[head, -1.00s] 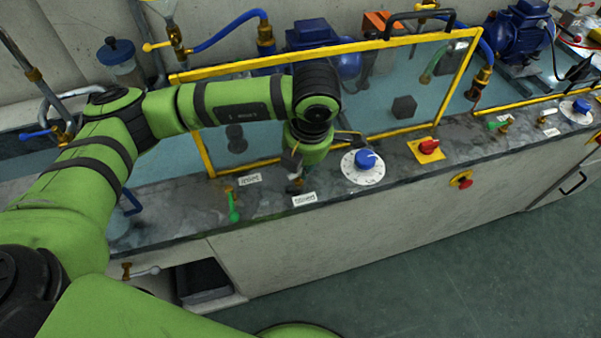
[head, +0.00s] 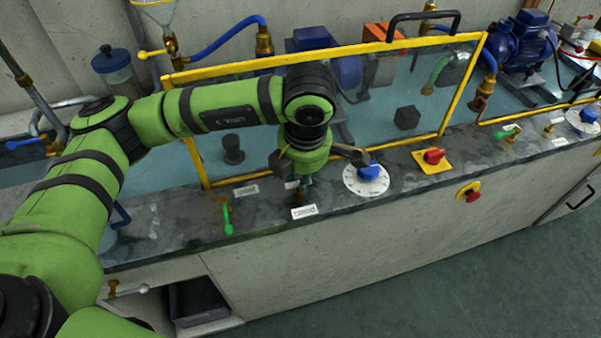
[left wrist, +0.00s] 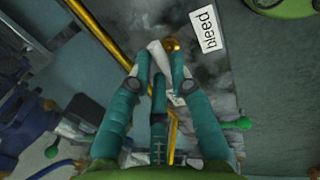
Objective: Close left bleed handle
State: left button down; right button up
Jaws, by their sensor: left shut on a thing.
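The left bleed handle, a pale lever (left wrist: 156,52) by a brass fitting (left wrist: 172,45), shows in the left wrist view beside the white "bleed" label (left wrist: 208,32). My left gripper (left wrist: 160,63) has its teal fingers shut around the lever. In the head view my left gripper (head: 303,180) points down at the bench top, just behind a white label (head: 304,212). There the handle is hidden by the gripper and too small to make out. My right gripper is not in view.
A green handle (head: 227,218) stands left of the gripper. A blue knob (head: 369,172) on a white dial and a red switch (head: 433,157) on a yellow plate lie to the right. A yellow-framed clear guard (head: 320,52) stands behind. The floor in front is clear.

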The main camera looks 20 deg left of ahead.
pick_arm(q)
jog(key=c, duration=1.1)
grip_release()
jog(key=r, duration=0.4)
jog(key=s+d+r, duration=0.1)
jog(key=r, duration=0.3)
jog(key=s+r, duration=0.1)
jog(key=r, duration=0.3)
jog(key=shift+d, duration=0.15)
jog(key=shift+f, duration=0.15)
